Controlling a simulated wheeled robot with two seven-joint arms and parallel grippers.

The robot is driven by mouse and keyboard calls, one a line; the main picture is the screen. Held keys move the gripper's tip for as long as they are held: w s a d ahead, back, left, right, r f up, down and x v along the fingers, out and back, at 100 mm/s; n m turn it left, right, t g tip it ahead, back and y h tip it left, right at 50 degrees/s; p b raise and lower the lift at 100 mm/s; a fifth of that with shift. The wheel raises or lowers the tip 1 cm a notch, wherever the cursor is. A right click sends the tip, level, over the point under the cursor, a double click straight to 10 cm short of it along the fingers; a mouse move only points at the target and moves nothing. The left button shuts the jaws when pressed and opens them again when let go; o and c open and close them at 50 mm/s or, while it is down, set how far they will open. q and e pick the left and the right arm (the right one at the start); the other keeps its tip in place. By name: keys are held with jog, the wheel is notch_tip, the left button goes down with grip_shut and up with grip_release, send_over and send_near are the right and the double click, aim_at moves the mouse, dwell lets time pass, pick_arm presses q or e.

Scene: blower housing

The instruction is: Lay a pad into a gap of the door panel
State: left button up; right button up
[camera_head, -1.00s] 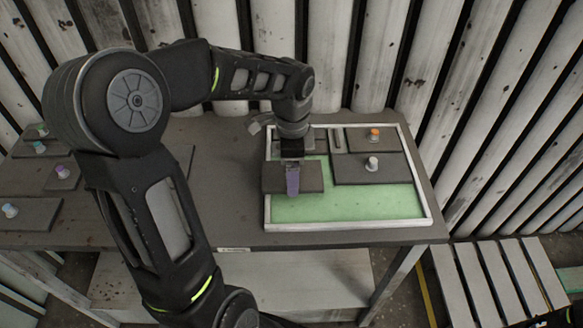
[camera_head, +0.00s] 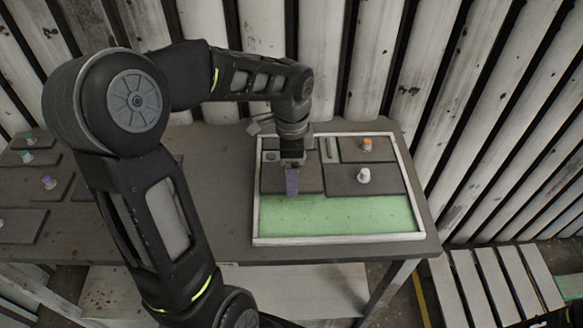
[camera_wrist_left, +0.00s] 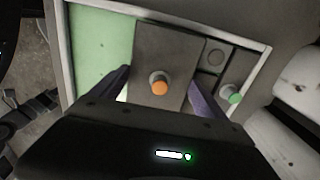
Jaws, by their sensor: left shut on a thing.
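The door panel (camera_head: 340,216) is a white-framed tray with a green floor on the table. My left gripper (camera_head: 291,185) is over its left part, shut on a dark grey pad (camera_head: 312,180). In the left wrist view the pad (camera_wrist_left: 180,50) has an orange knob (camera_wrist_left: 159,86) between the fingers (camera_wrist_left: 163,95). The pad sits beside the white-knobbed pad (camera_head: 385,180), close to the frame's left side and the pieces behind it. I cannot tell whether it rests fully on the floor. The fingers hide part of it. My right gripper is out of view.
Another orange-knobbed pad (camera_head: 385,148) lies at the panel's back right. A green-knobbed piece (camera_wrist_left: 230,94) is behind the held pad. The panel's front strip is bare green. Several loose pads (camera_head: 22,226) lie on the table at left. A slatted wall stands behind.

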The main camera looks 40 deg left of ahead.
pick_arm(q)
jog(key=shift+f+b, duration=0.3)
jog(key=shift+f, duration=0.25)
dwell(1.1)
jog(key=shift+s+d+f, duration=0.1)
jog(key=shift+s+f, duration=0.05)
jog(key=shift+f, duration=0.15)
jog(key=o, duration=1.3)
jog(key=shift+s, duration=0.1)
jog(key=shift+c, duration=0.2)
jog(key=shift+r+p, duration=0.55)
jog(key=shift+r, duration=0.15)
jog(key=r+p, duration=0.1)
jog(key=r, duration=0.1)
jog(key=r+p, duration=0.3)
jog(key=shift+w+r, duration=0.25)
jog(key=shift+r, duration=0.15)
